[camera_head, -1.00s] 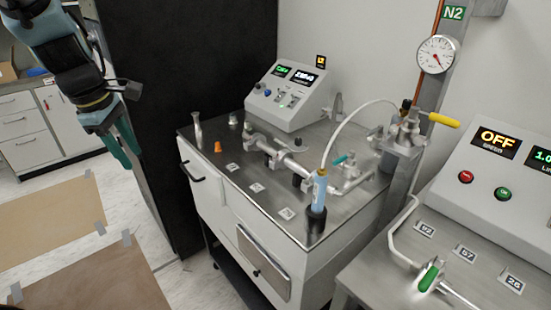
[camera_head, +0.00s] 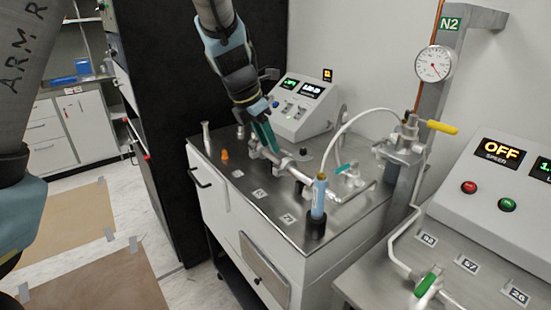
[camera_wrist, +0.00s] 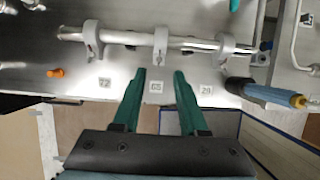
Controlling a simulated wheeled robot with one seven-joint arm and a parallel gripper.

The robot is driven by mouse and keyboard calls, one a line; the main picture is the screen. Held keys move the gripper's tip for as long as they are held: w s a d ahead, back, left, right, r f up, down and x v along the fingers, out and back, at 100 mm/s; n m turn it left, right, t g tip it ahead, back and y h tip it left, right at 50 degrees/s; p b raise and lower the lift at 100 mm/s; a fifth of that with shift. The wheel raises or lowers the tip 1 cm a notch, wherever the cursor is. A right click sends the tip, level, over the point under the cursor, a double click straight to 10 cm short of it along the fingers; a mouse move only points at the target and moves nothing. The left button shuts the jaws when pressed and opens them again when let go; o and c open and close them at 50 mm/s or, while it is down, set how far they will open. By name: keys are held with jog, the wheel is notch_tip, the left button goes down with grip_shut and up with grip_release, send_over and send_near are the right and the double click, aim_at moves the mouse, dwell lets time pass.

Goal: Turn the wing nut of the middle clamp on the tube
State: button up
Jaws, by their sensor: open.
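A metal tube (camera_wrist: 125,38) runs across the top of the wrist view, with grey clamps along it. The middle clamp (camera_wrist: 160,45) sits straight ahead of my gripper (camera_wrist: 160,73), between the left clamp (camera_wrist: 92,42) and the right clamp (camera_wrist: 226,43). My gripper's two green fingers are apart, with nothing between them. Their tips are just short of the middle clamp in the picture; the exact gap cannot be told. The wing nut is too small to make out clearly. In the head view my gripper (camera_head: 266,140) is over the tube (camera_head: 291,168) and partly covers its far end.
A blue cylinder on a black base (camera_head: 318,202) stands at the steel tabletop's (camera_head: 262,208) front corner. An orange cone (camera_head: 225,154) is left of the tube. A control box (camera_head: 303,122) stands behind.

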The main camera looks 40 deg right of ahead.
aim_at(277, 165)
jog(key=x, duration=0.6)
jog(key=shift+w+d+f, duration=0.1)
jog(key=shift+f, duration=0.2)
grip_shut()
